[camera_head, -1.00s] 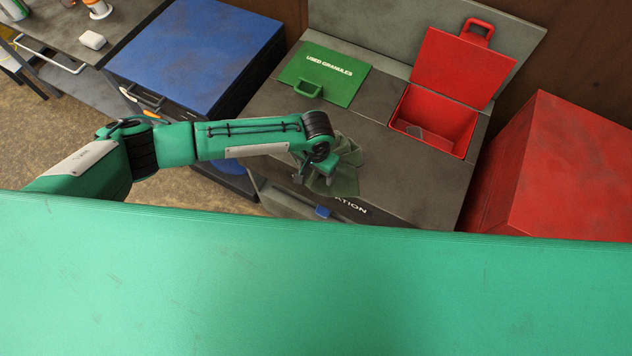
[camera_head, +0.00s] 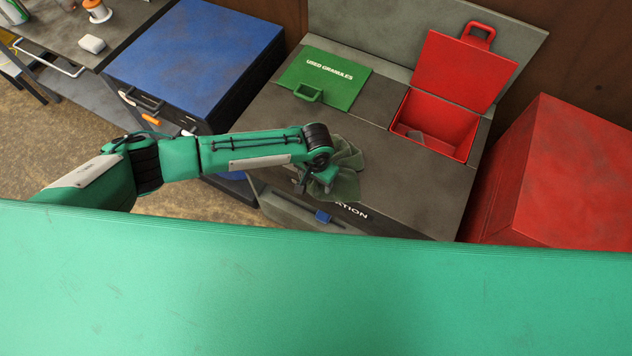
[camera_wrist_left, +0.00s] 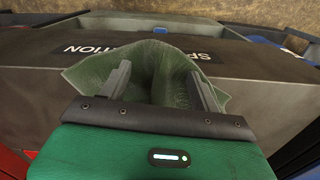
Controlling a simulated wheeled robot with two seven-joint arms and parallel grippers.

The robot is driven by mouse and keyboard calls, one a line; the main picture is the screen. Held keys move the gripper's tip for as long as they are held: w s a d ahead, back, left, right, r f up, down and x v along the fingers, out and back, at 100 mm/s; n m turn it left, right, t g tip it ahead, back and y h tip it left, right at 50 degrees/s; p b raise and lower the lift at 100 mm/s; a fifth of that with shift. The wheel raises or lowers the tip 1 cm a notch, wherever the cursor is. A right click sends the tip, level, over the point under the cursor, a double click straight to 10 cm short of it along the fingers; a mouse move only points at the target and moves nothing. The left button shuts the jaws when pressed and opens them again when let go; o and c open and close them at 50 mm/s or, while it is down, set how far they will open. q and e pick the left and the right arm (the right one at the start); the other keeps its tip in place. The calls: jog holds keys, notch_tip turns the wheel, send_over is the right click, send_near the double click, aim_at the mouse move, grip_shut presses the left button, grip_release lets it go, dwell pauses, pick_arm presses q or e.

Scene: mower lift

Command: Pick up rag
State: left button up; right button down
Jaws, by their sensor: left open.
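The rag (camera_head: 345,181) is a crumpled grey-green cloth on the front part of the grey station top, near its front edge. In the left wrist view the rag (camera_wrist_left: 151,68) spreads below and between the fingers. My left gripper (camera_head: 313,190) is over the rag, pointing down at it. In the left wrist view my left gripper (camera_wrist_left: 158,82) has its two fingers apart, with cloth showing between them. I cannot tell whether the fingertips touch the cloth. The wrist hides part of the rag in the head view. My right gripper is not seen.
A green lid (camera_head: 325,77) marked "USED GRANULES" is closed on the station top (camera_head: 420,190). Beside it a red bin (camera_head: 437,122) stands open, its lid (camera_head: 463,70) raised. A blue cabinet (camera_head: 195,55) stands left, a red box (camera_head: 560,175) right. The station top's middle is clear.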

pick_arm(q)
grip_shut()
dwell(0.3)
notch_tip(320, 180, up, 12)
jog(key=p, duration=0.7)
notch_tip(320, 180, up, 9)
dwell(0.3)
